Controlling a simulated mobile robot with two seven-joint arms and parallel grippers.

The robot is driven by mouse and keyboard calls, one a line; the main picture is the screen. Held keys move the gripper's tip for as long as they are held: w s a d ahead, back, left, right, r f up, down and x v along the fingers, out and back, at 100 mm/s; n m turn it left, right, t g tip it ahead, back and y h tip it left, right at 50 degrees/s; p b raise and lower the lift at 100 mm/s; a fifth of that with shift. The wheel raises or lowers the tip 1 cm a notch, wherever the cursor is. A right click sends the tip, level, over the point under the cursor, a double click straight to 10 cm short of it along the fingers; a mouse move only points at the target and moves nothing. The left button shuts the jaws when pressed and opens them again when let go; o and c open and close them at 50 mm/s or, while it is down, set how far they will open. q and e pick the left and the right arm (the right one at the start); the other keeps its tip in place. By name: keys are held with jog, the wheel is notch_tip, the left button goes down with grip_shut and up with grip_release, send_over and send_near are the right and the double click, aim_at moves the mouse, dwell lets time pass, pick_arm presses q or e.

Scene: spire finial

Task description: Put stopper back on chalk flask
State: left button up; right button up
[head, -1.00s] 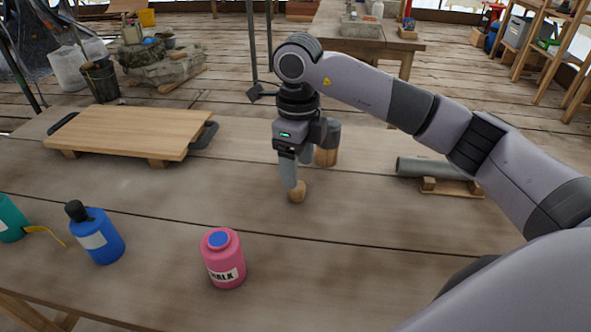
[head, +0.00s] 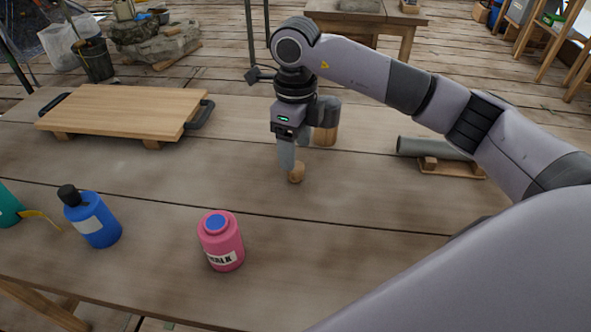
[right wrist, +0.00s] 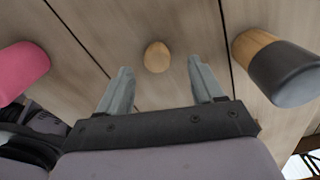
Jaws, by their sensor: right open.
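The pink chalk flask (head: 222,243) stands upright on the table at the front, with a blue top and a white label partly reading "CHALK". It also shows at the left edge of the right wrist view (right wrist: 22,70). A small tan stopper (head: 297,172) is on the table behind and right of the flask. My right gripper (head: 288,168) points down at the stopper, a finger partly beside it in the head view. In the right wrist view the open jaws (right wrist: 160,82) have the stopper (right wrist: 157,57) centred between and just beyond them. My left gripper is not in view.
A wood-and-dark cylinder (head: 325,132) stands close behind my right gripper. A grey pipe (head: 430,148) rests on a wooden cradle at right. A blue bottle (head: 95,222) and a teal one (head: 8,208) are at left, a wooden board (head: 125,110) behind. The table around the flask is clear.

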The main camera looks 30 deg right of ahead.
jog(key=shift+f, duration=0.1)
jog(key=f, duration=0.5)
jog(key=shift+s, duration=0.2)
jog(key=shift+a, duration=0.1)
jog(key=c, duration=1.2)
notch_tip(320, 180, up, 20)
jog(key=p, duration=0.2)
